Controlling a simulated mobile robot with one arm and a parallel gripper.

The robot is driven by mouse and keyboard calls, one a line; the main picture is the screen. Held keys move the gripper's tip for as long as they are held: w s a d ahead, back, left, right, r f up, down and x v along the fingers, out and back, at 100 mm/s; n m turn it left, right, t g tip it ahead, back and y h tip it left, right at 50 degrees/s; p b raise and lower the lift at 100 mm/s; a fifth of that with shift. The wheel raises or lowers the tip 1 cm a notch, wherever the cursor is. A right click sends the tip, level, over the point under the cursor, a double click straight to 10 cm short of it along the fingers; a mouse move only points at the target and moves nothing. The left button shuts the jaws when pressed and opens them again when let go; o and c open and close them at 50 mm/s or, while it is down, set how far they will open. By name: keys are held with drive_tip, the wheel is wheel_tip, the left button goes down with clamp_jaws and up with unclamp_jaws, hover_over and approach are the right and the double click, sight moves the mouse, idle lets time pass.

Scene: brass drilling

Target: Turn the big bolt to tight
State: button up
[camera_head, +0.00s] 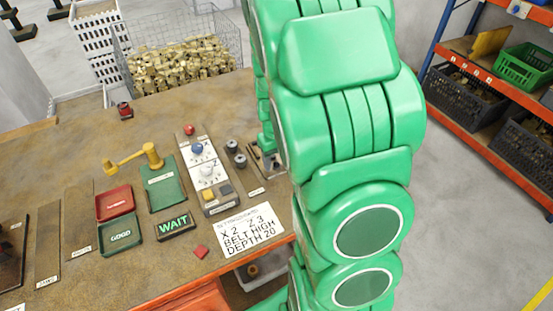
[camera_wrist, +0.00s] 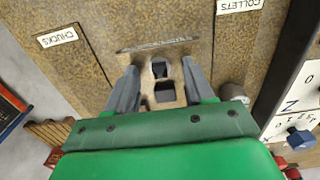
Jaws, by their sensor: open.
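In the wrist view my gripper (camera_wrist: 160,75) points down at the bench, its two grey fingers apart. Between and just beyond them is a tan metal block (camera_wrist: 165,92) with dark square openings. I cannot tell whether the fingers touch it. I cannot make out a big bolt for certain; it may be part of this block or hidden by the gripper. In the head view a small metal fixture (camera_head: 265,158) sits at the bench's right side, beside my green arm, which hides most of it and the fingertips.
A control panel (camera_head: 207,170) with knobs and buttons stands left of the fixture. Two dark round knobs (camera_head: 235,153) lie between. A "WAIT" sign (camera_head: 175,226), red tray (camera_head: 115,202), green tray (camera_head: 121,234) and brass-coloured handle (camera_head: 135,158) are further left. A wire basket of brass parts (camera_head: 185,65) is behind.

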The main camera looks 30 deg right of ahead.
drive_tip(key=shift+c, duration=0.2)
clamp_jaws()
idle(0.3)
drive_tip(key=m, duration=0.4)
drive_tip(key=shift+m, duration=0.3)
drive_tip(key=shift+f+m, duration=0.1)
drive_tip(key=shift+m, duration=1.8)
